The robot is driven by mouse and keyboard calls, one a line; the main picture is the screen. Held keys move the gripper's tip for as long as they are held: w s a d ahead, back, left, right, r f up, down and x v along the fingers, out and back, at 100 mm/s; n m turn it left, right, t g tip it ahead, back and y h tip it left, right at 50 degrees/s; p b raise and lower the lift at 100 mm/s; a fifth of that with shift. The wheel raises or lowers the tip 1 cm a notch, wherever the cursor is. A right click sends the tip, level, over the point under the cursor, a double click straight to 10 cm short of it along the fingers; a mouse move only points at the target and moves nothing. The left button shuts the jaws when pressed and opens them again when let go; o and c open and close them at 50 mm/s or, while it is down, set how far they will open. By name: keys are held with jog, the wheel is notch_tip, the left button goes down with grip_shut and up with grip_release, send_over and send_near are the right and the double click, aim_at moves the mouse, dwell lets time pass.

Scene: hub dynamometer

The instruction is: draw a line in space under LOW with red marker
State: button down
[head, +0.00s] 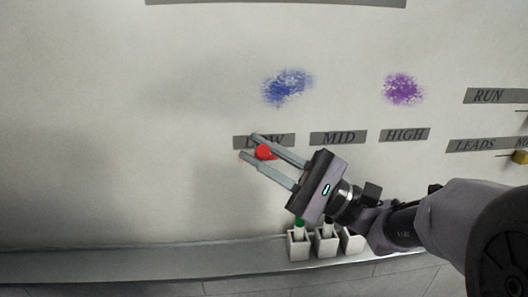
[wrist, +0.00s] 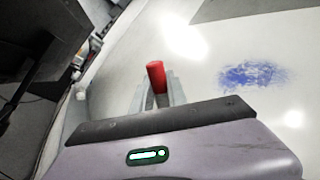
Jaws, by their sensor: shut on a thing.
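My gripper (head: 262,152) is shut on the red marker (head: 265,152), whose red end shows between the fingers. The red marker also shows upright between the fingers in the wrist view (wrist: 156,76). The gripper is in front of the white board (head: 120,130), over the grey LOW label (head: 284,141), and partly covers it. I cannot tell whether the marker touches the board.
A blue scribble (head: 287,87) is above LOW and a purple scribble (head: 403,89) above the HIGH label (head: 405,135). The MID label (head: 338,138) lies between. Below, white holders (head: 300,246) on the ledge (head: 150,262) hold green-ended and black-ended markers. RUN and LEADS labels are at right.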

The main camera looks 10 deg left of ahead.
jog(key=shift+s+a, duration=0.15)
jog(key=shift+a, duration=0.45)
jog(key=shift+s+a, duration=0.15)
jog(key=shift+a, duration=0.55)
jog(key=s+b, duration=0.2)
jog(key=s, duration=0.7)
jog(key=shift+d, duration=0.45)
